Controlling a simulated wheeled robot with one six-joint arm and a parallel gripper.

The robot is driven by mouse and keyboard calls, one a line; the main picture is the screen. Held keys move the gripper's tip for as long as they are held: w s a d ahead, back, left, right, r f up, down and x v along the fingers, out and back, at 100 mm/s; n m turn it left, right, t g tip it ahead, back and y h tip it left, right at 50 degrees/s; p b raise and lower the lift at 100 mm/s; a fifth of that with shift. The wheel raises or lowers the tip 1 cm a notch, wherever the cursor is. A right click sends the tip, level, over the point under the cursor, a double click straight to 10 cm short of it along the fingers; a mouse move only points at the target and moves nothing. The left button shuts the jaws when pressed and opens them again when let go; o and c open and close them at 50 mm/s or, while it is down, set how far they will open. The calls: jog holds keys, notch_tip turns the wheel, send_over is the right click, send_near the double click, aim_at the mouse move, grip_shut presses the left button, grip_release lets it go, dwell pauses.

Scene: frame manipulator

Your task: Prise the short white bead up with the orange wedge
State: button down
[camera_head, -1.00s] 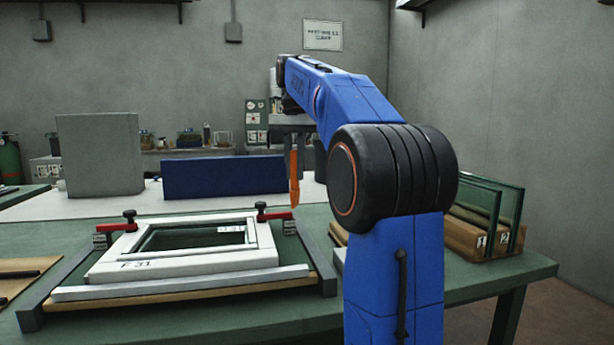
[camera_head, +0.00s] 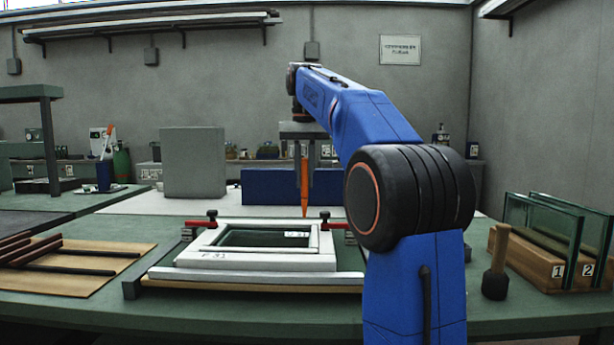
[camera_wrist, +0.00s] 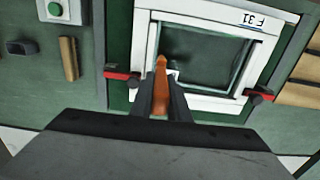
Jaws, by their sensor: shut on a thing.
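My gripper (camera_head: 304,196) is shut on the orange wedge (camera_head: 304,172), which points tip down. In the head view the wedge hangs by the far right corner of the white frame (camera_head: 210,258), just left of the right red clamp (camera_head: 335,226). In the wrist view the wedge (camera_wrist: 160,85) covers part of the frame's edge near a corner of the opening; the frame (camera_wrist: 215,99) is marked F 31. White strips line the opening; I cannot tell the short bead apart from them. I cannot tell whether the wedge tip touches anything.
A second red clamp (camera_head: 202,220) grips the frame's far left. A mallet (camera_head: 496,262) and a wooden rack (camera_head: 530,262) with glass panes stand at right. Wooden strips (camera_head: 80,262) lie on a board at left. A blue block (camera_head: 270,187) stands behind the frame.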

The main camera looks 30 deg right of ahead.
aim_at(306, 200)
jog(key=shift+f, duration=3.4)
jog(key=shift+s+d, duration=0.45)
jog(key=shift+d, duration=0.25)
jog(key=shift+w+a, duration=0.3)
jog(key=shift+a, duration=0.2)
jog(key=shift+r, duration=4.05)
